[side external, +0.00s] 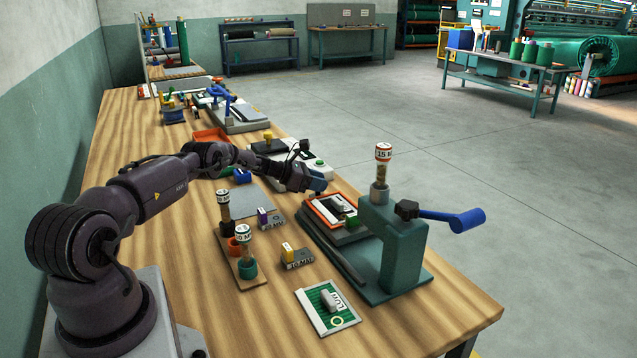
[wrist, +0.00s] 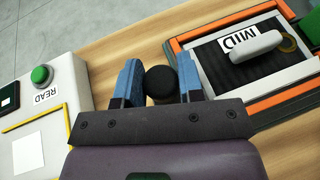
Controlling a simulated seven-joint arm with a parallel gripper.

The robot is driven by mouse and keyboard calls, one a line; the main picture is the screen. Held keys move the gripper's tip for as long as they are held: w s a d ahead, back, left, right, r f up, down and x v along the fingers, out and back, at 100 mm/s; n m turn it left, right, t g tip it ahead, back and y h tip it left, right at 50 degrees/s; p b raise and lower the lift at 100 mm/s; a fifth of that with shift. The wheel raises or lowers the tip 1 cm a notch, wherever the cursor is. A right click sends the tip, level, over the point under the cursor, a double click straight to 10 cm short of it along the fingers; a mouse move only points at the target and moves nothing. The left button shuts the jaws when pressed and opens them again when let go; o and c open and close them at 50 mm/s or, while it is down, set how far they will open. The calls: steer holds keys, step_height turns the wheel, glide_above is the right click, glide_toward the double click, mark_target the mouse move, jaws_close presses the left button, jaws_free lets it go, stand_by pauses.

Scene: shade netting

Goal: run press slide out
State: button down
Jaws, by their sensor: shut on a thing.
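The press (side external: 395,240) is a green stand with a blue lever (side external: 455,217) at the right of the bench. Its slide (side external: 325,207) is a tray with an orange edge, showing to the left of the press post. My gripper (side external: 319,185) is low beside the slide's far end. In the wrist view my gripper (wrist: 160,75) has its blue fingers on both sides of a black round knob (wrist: 161,86). The knob's join to the slide is hidden.
A white reader with a green READ button (wrist: 41,75) stands close to my gripper's left in the wrist view. Bare wood separates reader and slide.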

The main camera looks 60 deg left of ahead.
steer(key=shift+a+r+y, duration=0.1)
steer(key=shift+a+y, duration=0.2)
steer(key=c, duration=0.8)
jaws_free()
steer(key=shift+o, duration=0.2)
steer(key=v, duration=1.3)
